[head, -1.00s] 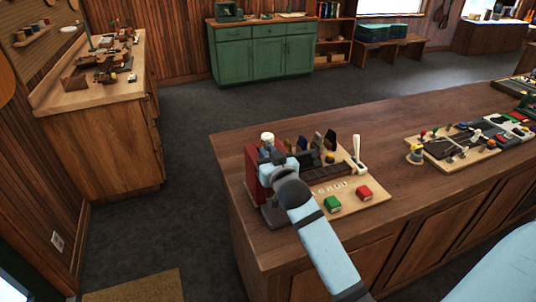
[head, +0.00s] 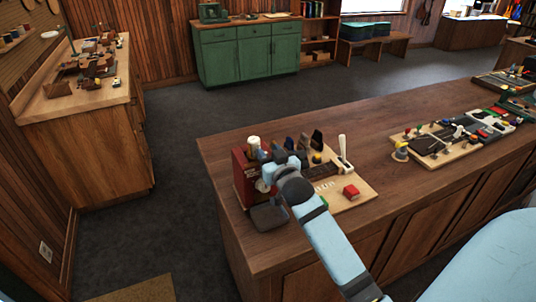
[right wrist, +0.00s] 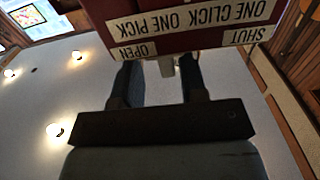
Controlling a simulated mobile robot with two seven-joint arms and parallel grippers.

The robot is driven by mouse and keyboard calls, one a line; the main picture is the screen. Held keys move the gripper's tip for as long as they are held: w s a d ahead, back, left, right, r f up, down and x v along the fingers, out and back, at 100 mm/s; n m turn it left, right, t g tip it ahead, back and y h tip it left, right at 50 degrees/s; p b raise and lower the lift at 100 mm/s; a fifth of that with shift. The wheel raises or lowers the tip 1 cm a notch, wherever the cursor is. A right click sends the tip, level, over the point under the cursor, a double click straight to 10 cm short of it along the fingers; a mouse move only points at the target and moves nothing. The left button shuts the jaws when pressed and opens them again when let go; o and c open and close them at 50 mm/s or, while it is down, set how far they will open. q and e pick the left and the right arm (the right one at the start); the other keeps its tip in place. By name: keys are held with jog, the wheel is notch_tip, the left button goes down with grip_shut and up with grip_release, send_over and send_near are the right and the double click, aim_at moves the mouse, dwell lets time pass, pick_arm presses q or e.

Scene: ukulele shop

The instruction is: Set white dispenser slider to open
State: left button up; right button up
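The red dispenser (head: 243,178) stands at the left end of the wooden counter, with a white round top piece and a dark tray at its foot. In the right wrist view its red body (right wrist: 190,10) fills the top, with upside-down labels reading "ONE CLICK ONE PICK", "OPEN" at left and "SHUT" at right. A small pale tab, seemingly the slider (right wrist: 167,67), hangs under it between the two labels. My right gripper (right wrist: 162,78) is open, with one finger on each side of the tab and gaps visible. In the head view my wrist hides the fingertips. My left gripper is not in view.
Another board (head: 440,150) with small parts lies farther right. Bare counter lies between the boards.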

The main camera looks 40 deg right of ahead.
jog(key=shift+a, duration=0.1)
jog(key=shift+a, duration=0.1)
jog(key=shift+s+a+f, duration=0.1)
jog(key=shift+s, duration=0.35)
jog(key=b+v, duration=0.2)
jog(key=v, duration=1)
jog(key=shift+s+b, duration=0.4)
jog(key=shift+s, duration=0.05)
